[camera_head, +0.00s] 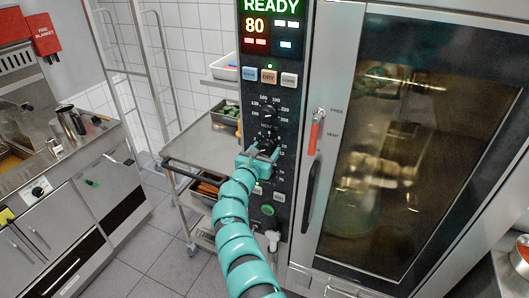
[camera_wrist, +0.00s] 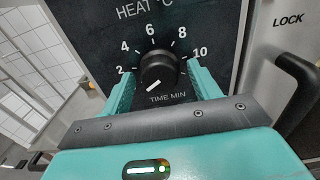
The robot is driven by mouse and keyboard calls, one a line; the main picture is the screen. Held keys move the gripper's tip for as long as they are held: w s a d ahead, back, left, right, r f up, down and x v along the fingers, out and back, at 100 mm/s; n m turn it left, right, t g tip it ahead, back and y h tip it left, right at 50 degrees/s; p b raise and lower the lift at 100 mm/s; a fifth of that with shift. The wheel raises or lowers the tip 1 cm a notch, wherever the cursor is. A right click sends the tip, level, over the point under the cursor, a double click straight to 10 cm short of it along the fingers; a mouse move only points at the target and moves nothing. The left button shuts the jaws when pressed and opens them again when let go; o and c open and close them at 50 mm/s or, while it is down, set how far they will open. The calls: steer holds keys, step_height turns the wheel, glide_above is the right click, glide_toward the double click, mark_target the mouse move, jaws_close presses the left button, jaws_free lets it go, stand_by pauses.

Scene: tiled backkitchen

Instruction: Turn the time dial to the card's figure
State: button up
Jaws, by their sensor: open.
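The time dial (camera_wrist: 158,70) is a black round knob on the dark oven panel, marked TIME MIN, with figures 2, 4, 6, 8 and 10 around it. Its white pointer line points to the lower left, below the 2. My gripper (camera_wrist: 160,82) is open, with one teal finger on each side of the dial; I cannot tell if they touch it. In the head view my gripper (camera_head: 262,150) is at the panel and partly hides the dial. I can make out no card with a figure in either view.
The heat dial (camera_head: 268,112) sits just above. The display (camera_head: 271,25) reads READY and 80. The oven door (camera_head: 400,150) and its red-topped handle (camera_head: 316,130) are to the right. A trolley (camera_head: 190,145) with trays stands left of the panel, and a counter (camera_head: 60,150) farther left.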

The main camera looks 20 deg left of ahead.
steer(key=shift+r, duration=0.1)
steer(key=c, duration=1)
steer(key=shift+o, duration=0.2)
